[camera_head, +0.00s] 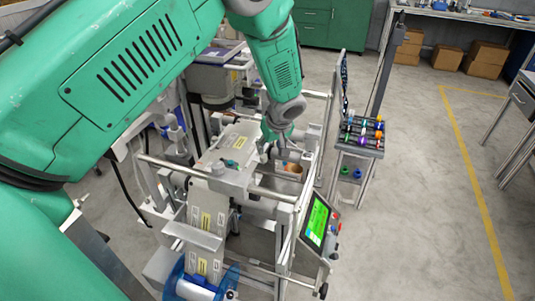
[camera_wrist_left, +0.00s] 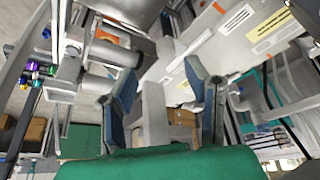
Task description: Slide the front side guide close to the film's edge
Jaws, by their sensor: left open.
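The film (camera_head: 207,222), a pale web with printed labels, runs down the middle of the machine to a blue-edged roll (camera_head: 190,287) in the head view. It also shows at upper right in the wrist view (camera_wrist_left: 225,32). My left gripper (camera_head: 268,148) is at the frame, right of the film's upper part. In the wrist view its two dark blue fingers (camera_wrist_left: 160,78) are apart. A light grey upright piece (camera_wrist_left: 154,115) shows between them; I cannot tell whether they touch it. I cannot pick out the front side guide with certainty. My right gripper is not in view.
A green-lit control screen (camera_head: 316,222) stands at the machine's front right. Metal rails (camera_head: 270,194) cross near my gripper. A rack of coloured items (camera_head: 362,133) stands to the right. The floor further right is clear; cardboard boxes (camera_head: 486,58) lie at the back.

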